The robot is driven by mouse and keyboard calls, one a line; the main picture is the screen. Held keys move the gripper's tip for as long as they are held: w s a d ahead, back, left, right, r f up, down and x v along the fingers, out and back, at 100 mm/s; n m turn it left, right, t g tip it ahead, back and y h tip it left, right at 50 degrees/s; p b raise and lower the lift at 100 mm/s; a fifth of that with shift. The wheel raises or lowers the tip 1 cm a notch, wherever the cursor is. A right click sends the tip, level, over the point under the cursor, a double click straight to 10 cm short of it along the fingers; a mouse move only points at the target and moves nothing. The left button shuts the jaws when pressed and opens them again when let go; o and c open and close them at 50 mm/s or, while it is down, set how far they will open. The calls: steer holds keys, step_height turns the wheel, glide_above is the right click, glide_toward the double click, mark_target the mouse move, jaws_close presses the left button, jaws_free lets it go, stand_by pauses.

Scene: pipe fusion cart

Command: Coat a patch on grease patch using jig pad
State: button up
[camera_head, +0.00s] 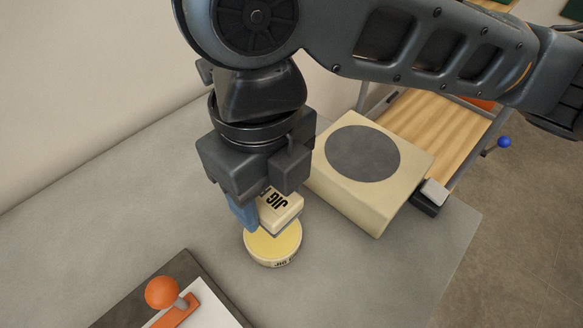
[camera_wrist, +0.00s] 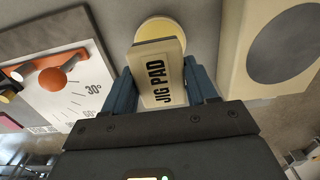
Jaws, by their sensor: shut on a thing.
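My gripper (camera_head: 262,212) is shut on the jig pad (camera_head: 284,205), a cream block with black lettering. In the wrist view the jig pad (camera_wrist: 157,72) sits between the two blue fingers. A round tin (camera_head: 273,247) with a pale yellow top and "JIG" on its side stands on the grey table just below the pad; the pad covers part of it. I cannot tell whether pad and tin touch. A dark grey round patch (camera_head: 362,153), seemingly the grease patch, lies on top of a cream box (camera_head: 400,192) right of my gripper.
A dark board with a white angle scale (camera_head: 205,308) and an orange-knobbed lever (camera_head: 163,292) lies at the front left. A wooden-topped cart (camera_head: 436,128) with a blue knob stands behind the box. The grey table (camera_head: 95,225) is clear on the left.

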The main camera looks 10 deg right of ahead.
mark_target(271, 218)
steer(key=shift+f+b, duration=2.25)
steer(key=shift+f, duration=0.7)
steer(key=shift+f+b, duration=0.45)
steer(key=shift+f, duration=0.1)
steer(key=shift+r+p, duration=2.8)
steer(key=shift+r, duration=0.75)
